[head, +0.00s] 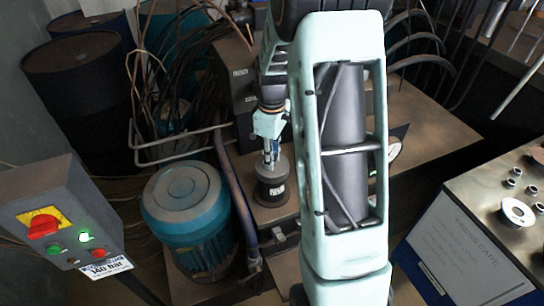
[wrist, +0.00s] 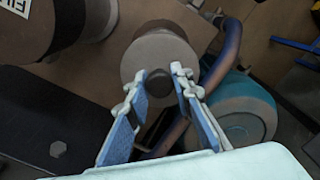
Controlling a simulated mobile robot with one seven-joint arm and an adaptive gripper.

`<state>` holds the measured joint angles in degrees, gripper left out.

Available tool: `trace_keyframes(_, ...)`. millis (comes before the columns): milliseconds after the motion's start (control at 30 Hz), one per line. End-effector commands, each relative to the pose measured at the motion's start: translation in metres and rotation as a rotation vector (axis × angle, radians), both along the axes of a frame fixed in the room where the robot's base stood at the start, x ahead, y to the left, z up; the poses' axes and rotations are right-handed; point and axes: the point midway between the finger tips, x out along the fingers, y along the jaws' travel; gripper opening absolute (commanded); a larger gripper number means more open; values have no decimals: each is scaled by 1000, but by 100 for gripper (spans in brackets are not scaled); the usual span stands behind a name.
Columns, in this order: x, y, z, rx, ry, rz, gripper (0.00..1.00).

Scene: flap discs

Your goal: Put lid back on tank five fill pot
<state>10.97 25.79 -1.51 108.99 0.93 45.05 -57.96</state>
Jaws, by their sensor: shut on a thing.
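My gripper (head: 271,156) points down and its fingers are closed on the dark knob of a round grey lid (wrist: 140,58). In the wrist view my gripper (wrist: 158,82) has one blue-backed finger on each side of the knob. In the head view a dark, short cylindrical pot (head: 266,194) with a small white label stands directly below my gripper. The lid is over or at the pot's top; I cannot tell whether it touches the rim. In the wrist view the lid hides the pot's mouth.
A blue motor (head: 190,225) stands left of the pot, with a curved pipe (head: 232,178) between them. Another dark cylinder (wrist: 70,22) with a partly visible label is at the wrist view's upper left. A switch box (head: 45,215) is at the left. My arm hides the middle of the bench.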

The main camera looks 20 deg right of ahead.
Motion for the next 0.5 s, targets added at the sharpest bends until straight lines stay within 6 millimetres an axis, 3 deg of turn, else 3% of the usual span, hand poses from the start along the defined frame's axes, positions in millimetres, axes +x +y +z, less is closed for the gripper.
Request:
trace_keyframes(300,0,0,-7,0,0,0,0)
trace_keyframes(333,0,0,-7,0,0,0,23)
trace_keyframes(500,0,0,-7,0,1,0,41)
